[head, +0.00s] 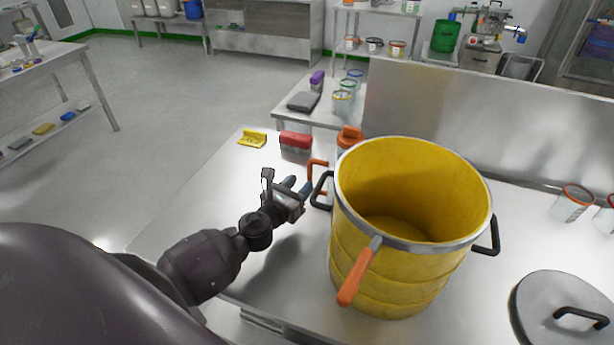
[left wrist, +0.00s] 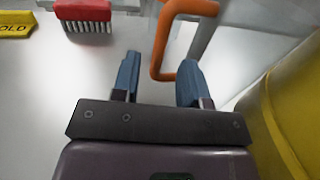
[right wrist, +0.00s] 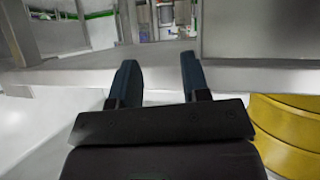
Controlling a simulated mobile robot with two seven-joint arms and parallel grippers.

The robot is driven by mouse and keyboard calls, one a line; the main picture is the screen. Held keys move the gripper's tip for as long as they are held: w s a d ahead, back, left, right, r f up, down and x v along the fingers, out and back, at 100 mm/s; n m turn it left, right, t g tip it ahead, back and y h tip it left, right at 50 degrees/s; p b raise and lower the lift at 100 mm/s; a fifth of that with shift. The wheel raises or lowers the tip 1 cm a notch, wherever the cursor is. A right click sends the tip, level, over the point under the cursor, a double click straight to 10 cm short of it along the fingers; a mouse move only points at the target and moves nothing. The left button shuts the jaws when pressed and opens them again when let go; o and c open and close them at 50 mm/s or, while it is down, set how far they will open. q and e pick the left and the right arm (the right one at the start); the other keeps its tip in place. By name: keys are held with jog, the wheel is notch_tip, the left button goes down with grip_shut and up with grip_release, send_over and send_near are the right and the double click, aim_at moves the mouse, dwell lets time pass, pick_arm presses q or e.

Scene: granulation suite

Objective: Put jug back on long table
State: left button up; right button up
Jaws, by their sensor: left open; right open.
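The jug (head: 349,138) has an orange lid and orange handle and stands on the steel table (head: 200,215), behind the yellow pot, which hides much of it. In the left wrist view its orange handle (left wrist: 160,50) shows just ahead of the fingers. My left gripper (head: 298,188) is open, just in front of the handle on the left side of the pot. The handle appears between the fingertips in the picture; I cannot tell if it is between them in depth. My right gripper (right wrist: 157,75) is open and empty, with a steel edge ahead; it is not seen in the head view.
The large yellow pot (head: 385,285) with black handles stands close right of my left gripper; an orange-handled tool leans over its rim. A red brush (head: 295,140) and yellow sign (head: 252,138) lie behind. A steel lid (head: 550,300) lies at right. The table's left part is clear.

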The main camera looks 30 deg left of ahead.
pick_arm(q)
jog(key=s, duration=0.5)
jog(key=shift+s, duration=0.25)
jog(key=shift+s+b, duration=0.3)
jog(key=shift+s, duration=0.35)
pick_arm(e)
jog(key=shift+s+d+f, duration=0.1)
jog(key=shift+s+f, duration=0.55)
jog(key=shift+f, duration=0.2)
jog(key=shift+w+r, duration=0.15)
